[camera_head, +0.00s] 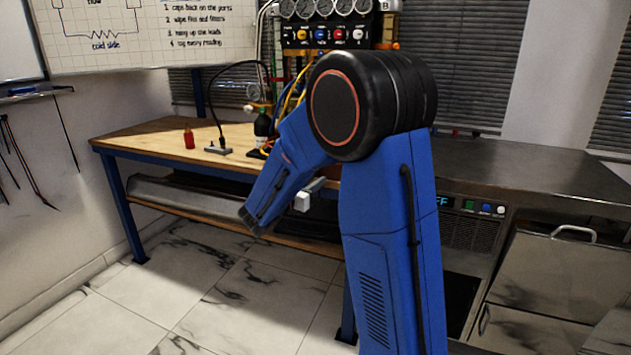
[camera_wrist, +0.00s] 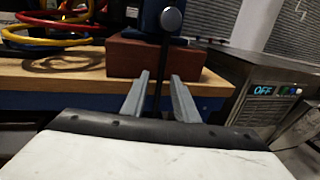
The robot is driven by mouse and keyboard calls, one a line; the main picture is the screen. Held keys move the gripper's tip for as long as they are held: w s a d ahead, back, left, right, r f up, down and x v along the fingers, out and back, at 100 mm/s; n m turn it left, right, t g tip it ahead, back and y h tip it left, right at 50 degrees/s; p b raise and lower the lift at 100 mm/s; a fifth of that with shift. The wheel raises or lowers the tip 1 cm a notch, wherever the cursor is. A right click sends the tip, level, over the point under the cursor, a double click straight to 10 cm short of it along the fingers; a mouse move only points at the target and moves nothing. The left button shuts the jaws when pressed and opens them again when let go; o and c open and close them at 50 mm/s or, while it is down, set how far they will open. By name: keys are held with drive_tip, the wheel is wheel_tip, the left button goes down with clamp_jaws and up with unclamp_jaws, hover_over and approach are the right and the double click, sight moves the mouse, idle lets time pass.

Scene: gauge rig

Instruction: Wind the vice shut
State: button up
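In the wrist view, part of the blue vice (camera_wrist: 149,16) shows at the top, on a red-brown block (camera_wrist: 130,56) at the bench edge. A dark round knob (camera_wrist: 171,19) faces me, with a thin dark bar (camera_wrist: 159,75) running down below it. My gripper (camera_wrist: 160,78) is open, with one grey finger on each side of the bar. I see a gap on both sides, and the bar's lower end is hidden behind the gripper body. In the head view my arm hides the vice and most of my gripper.
The wooden bench (camera_head: 125,141) carries a small red bottle (camera_head: 189,139) and a grey block with a black cable (camera_head: 218,148). Coiled red and yellow hoses (camera_wrist: 55,22) lie left of the vice. A metal-topped cabinet (camera_head: 530,180) stands right. The floor (camera_head: 200,290) before the bench is clear.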

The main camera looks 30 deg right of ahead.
drive_tip(key=shift+w+d, duration=0.25)
drive_tip(key=shift+d, duration=0.3)
clamp_jaws()
idle(1.1)
